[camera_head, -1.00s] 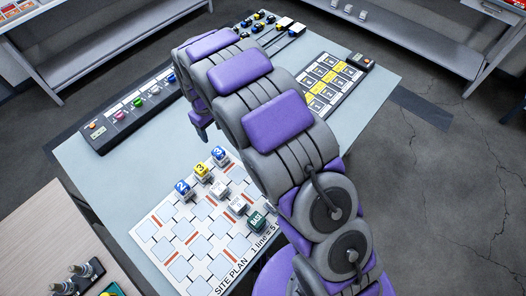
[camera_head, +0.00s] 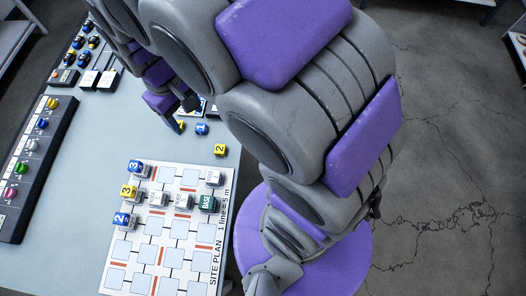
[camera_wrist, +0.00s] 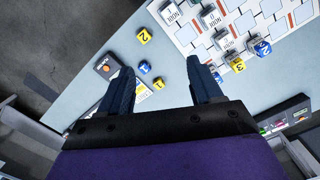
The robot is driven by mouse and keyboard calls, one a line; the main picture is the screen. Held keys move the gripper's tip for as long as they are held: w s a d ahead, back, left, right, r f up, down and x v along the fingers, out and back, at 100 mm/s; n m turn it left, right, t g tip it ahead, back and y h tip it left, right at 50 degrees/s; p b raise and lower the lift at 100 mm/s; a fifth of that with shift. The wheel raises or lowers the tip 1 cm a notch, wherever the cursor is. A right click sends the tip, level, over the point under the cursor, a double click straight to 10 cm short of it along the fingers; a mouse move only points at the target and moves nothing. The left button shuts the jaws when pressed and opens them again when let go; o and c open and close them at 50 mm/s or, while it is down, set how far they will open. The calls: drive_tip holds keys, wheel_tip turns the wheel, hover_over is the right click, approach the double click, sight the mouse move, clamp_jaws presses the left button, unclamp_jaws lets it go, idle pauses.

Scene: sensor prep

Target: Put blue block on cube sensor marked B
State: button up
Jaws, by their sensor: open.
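A blue cube marked 1 (camera_head: 202,129) lies on the table beyond the site plan board. It also shows in the wrist view (camera_wrist: 144,68), beside a yellow cube marked 1 (camera_wrist: 158,83). More blue cubes, marked 3 (camera_head: 137,168) and 2 (camera_head: 121,220), sit on the board's left part. My gripper (camera_head: 180,112) is above the table, left of the blue 1 cube in the head view. In the wrist view my gripper (camera_wrist: 160,72) has its fingers wide apart, with the blue 1 cube seen between them and nothing held.
The site plan board (camera_head: 171,256) carries several cubes, including a green BASE cube (camera_head: 207,204). A yellow 2 cube (camera_head: 220,149) lies beside it. A black button panel (camera_head: 30,170) runs along the left. Small devices (camera_head: 89,79) stand at the far left. The table between is clear.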

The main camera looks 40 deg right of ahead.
drive_tip(key=s+d+r+m, duration=0.1)
drive_tip(key=s+d, duration=0.3)
drive_tip(key=s, duration=0.6)
drive_tip(key=s+d+r+m, duration=0.1)
drive_tip(key=s+d+m, duration=0.2)
drive_tip(key=s, duration=0.7)
drive_tip(key=shift+d+r+g, duration=0.2)
drive_tip(key=shift+d+g, duration=0.2)
drive_tip(key=shift+d, duration=0.1)
drive_tip(key=shift+a, duration=0.1)
